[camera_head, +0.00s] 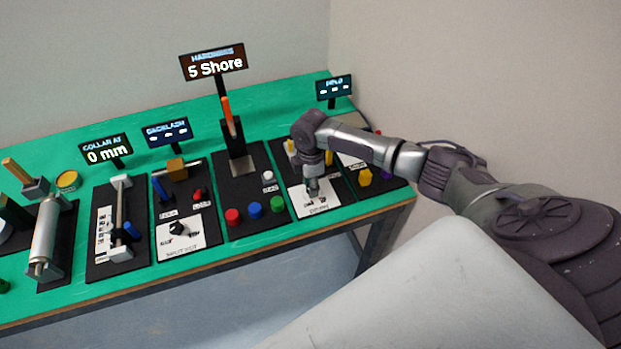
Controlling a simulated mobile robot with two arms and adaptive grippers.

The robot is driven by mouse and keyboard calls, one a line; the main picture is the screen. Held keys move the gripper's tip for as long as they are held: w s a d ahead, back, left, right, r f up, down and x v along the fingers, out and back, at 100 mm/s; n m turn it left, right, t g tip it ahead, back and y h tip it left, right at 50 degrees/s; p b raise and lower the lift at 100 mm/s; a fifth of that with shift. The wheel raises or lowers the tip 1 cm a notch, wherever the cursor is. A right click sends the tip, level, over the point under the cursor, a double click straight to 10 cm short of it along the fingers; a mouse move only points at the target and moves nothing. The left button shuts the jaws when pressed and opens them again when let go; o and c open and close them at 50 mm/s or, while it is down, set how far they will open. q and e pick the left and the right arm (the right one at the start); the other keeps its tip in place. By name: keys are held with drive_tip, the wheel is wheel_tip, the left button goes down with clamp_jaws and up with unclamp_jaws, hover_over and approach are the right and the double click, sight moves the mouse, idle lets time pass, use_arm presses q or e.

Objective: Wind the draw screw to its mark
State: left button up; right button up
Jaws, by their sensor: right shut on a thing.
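My right gripper (314,192) points down onto a white printed plate (326,207) on a black panel near the table's front right. It is shut on a small part at that plate; the fingers hide the part, and I cannot tell for sure that it is the draw screw. The plate's lettering is too small to read, and no mark is clear. A small display (333,88) with dashes stands behind this area; its title is blurred. My left gripper is not in view.
On the green table (75,150), a panel with red (232,216), blue and green buttons and a "5 Shore" display (214,63) is left of my gripper. Further left are a "0 mm" display (107,153) and a metal cylinder (46,238).

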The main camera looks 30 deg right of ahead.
drive_tip(key=n, duration=0.3)
drive_tip(key=shift+n, duration=0.4)
drive_tip(key=n, duration=0.4)
drive_tip(key=shift+s+n, duration=0.15)
drive_tip(key=shift+n, duration=0.15)
drive_tip(key=o, duration=1.2)
drive_tip(key=shift+c, duration=0.2)
drive_tip(key=shift+r, duration=0.2)
wheel_tip(320, 180, up, 12)
drive_tip(key=shift+f, duration=0.15)
drive_tip(key=shift+s+a+f, duration=0.1)
